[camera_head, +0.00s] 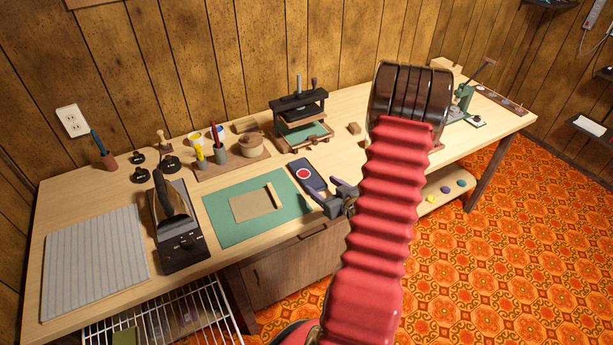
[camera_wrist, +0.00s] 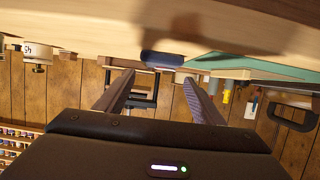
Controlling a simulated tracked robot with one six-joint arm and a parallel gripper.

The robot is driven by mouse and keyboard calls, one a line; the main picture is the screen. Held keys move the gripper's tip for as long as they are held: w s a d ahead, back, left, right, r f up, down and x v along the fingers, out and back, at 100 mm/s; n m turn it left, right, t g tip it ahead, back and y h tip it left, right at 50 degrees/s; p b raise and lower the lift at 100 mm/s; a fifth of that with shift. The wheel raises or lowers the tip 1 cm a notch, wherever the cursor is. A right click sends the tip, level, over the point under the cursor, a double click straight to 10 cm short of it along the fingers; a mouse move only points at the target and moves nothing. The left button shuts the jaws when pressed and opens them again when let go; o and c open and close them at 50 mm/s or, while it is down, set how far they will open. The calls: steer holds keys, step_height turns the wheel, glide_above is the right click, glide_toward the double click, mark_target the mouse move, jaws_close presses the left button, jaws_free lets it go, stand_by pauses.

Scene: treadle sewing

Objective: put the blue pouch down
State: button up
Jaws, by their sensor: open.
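The blue pouch (camera_head: 308,181) lies flat on the wooden table, just right of the green mat, with a round red and white mark on top. Its right end is close to my gripper (camera_head: 333,195), which is at the table's front edge with its fingers apart. In the wrist view, which is upside down, the dark blue pouch (camera_wrist: 162,59) shows on the table beyond and between the open fingertips (camera_wrist: 159,76). Nothing is held between the fingers. Whether a finger touches the pouch cannot be told.
The green mat (camera_head: 222,220) with a tan sheet (camera_head: 252,204) lies to the left. A black press (camera_head: 299,108) stands behind the pouch. A dark iron-like tool (camera_head: 175,215) and striped cloth (camera_head: 95,262) are farther left. My red arm hides part of the table on the right.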

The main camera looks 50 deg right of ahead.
mark_target(309, 175)
steer(key=shift+x, duration=2.35)
steer(key=shift+x, duration=2.6)
steer(key=shift+r, duration=0.1)
steer(key=shift+c, duration=0.7)
steer(key=c, duration=0.7)
steer(key=shift+r, duration=0.2)
steer(key=shift+r, duration=4.85)
steer(key=shift+f, duration=0.1)
